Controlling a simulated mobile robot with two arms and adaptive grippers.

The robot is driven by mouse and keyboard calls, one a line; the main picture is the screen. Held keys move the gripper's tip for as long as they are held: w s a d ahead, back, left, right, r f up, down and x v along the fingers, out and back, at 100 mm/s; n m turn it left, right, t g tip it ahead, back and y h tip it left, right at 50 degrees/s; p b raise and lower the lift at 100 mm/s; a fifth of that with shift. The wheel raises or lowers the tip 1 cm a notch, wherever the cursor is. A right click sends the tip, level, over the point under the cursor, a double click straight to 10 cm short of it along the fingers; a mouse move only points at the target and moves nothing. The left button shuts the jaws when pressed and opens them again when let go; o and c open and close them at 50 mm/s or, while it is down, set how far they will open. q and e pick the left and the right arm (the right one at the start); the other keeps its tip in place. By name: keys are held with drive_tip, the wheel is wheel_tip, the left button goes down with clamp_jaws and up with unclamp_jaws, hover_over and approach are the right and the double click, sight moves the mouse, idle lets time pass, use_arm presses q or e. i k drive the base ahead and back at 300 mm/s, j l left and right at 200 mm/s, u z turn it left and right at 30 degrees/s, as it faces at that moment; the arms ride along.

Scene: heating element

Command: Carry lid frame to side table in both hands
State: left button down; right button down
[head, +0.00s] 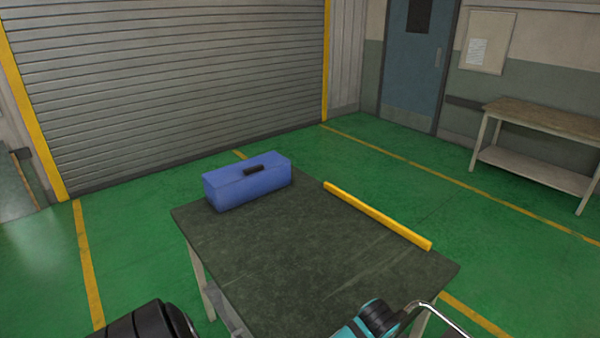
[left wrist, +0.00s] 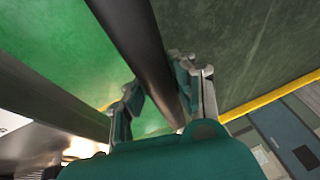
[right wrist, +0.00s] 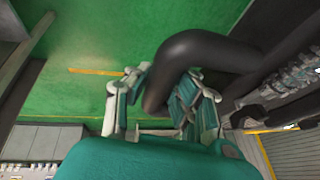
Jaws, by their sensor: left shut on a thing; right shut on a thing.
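The lid frame shows as a thick dark tube in the left wrist view (left wrist: 135,38) and as a bent dark tube in the right wrist view (right wrist: 205,48). My left gripper (left wrist: 158,92) is shut around a straight stretch. My right gripper (right wrist: 158,92) is shut on it near a bend. The whole frame is not visible, and neither gripper's fingers show in the head view. The side table, seemingly the dark-topped table (head: 310,255) straight ahead, also shows behind the tube in the left wrist view (left wrist: 245,50).
A blue toolbox (head: 247,184) stands at the table's far left corner. A yellow bar (head: 375,215) runs along its far right edge. The middle of the tabletop is clear. A workbench (head: 545,118) stands by the right wall. A roller shutter (head: 180,80) closes the back.

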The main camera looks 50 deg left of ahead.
sight(309, 254)
drive_tip(key=j, duration=0.65)
drive_tip(key=i+j, duration=0.15)
drive_tip(key=j, duration=1.1)
drive_tip(key=i+j, duration=0.1)
drive_tip(key=j, duration=0.5)
drive_tip(key=i+j, duration=0.1)
drive_tip(key=j, duration=0.55)
drive_tip(key=k+u, duration=0.05)
